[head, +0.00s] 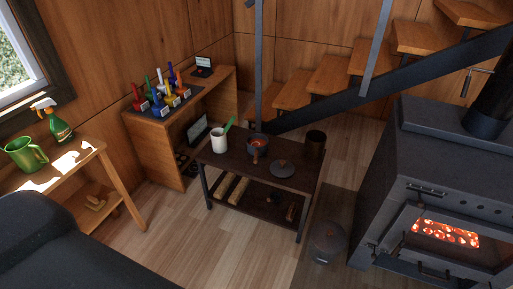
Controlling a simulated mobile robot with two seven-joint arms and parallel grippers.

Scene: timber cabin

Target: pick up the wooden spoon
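I cannot make out a wooden spoon for certain. A small dark pot (258,142) stands on the dark low table (232,164) in the middle of the room. A thin orange-brown shape (256,153) shows at the pot; it is too small to tell whether it is a spoon. A white cup (219,140) on the same table holds a green utensil (230,124). Neither of my grippers shows in the head view.
A pot lid (282,168) and a dark canister (315,143) share the table; logs lie on its lower shelf. A lit stove (410,160) stands right, a wooden side table (112,178) left. A lidded pot (328,240) is on the floor. Bare floor (190,232) lies in front.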

